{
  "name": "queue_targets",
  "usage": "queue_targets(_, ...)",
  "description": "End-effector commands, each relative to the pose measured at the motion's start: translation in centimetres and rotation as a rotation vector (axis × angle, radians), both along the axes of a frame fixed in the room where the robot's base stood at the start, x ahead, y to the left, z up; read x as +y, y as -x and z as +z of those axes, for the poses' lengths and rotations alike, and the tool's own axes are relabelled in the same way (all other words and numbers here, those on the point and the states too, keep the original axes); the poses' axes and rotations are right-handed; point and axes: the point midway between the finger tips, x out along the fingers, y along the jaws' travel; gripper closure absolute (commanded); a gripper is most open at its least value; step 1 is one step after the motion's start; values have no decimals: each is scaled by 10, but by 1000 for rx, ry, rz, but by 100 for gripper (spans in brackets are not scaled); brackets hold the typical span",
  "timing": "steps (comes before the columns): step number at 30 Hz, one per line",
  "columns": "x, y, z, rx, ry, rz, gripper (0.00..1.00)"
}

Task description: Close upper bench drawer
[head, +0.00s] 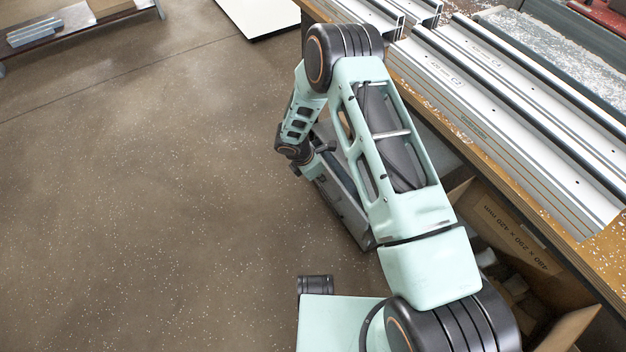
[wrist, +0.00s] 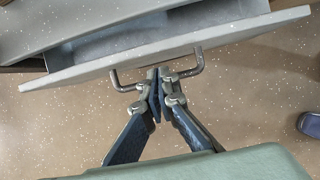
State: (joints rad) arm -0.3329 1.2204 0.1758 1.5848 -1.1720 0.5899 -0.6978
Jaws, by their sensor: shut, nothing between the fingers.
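The upper bench drawer's grey front panel (wrist: 90,66) runs across the top of the wrist view, slightly tilted. The drawer stands open, with part of its hollow inside showing behind the panel. A metal bar handle (wrist: 199,60) sticks out from the panel. My gripper (wrist: 160,74) is shut and empty at the middle of the handle, its fingertips close to the panel. The fingers cover the middle of the bar, and I cannot tell whether they touch it. In the head view the pulled-out drawer (head: 349,205) shows partly behind my arm, which hides the gripper.
The wooden bench (head: 468,152) carries long aluminium profiles (head: 500,110) at the right. An open cardboard box (head: 505,228) is under the bench. The speckled floor (head: 140,200) is clear to the left. A low rack (head: 60,30) stands at the far left.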

Motion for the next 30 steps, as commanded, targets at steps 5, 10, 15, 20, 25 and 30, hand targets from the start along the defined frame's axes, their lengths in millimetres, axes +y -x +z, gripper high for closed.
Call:
queue_targets(5,-10,-7,-1,1,-1,1,100)
queue_targets(10,-12,-8,0,2,-1,3,100)
queue_targets(15,-12,-8,0,2,-1,3,100)
queue_targets(20,-21,-14,0,0,0,-1,100)
queue_targets(25,-35,-24,0,0,0,1,100)
queue_targets(30,-34,-23,0,1,0,2,100)
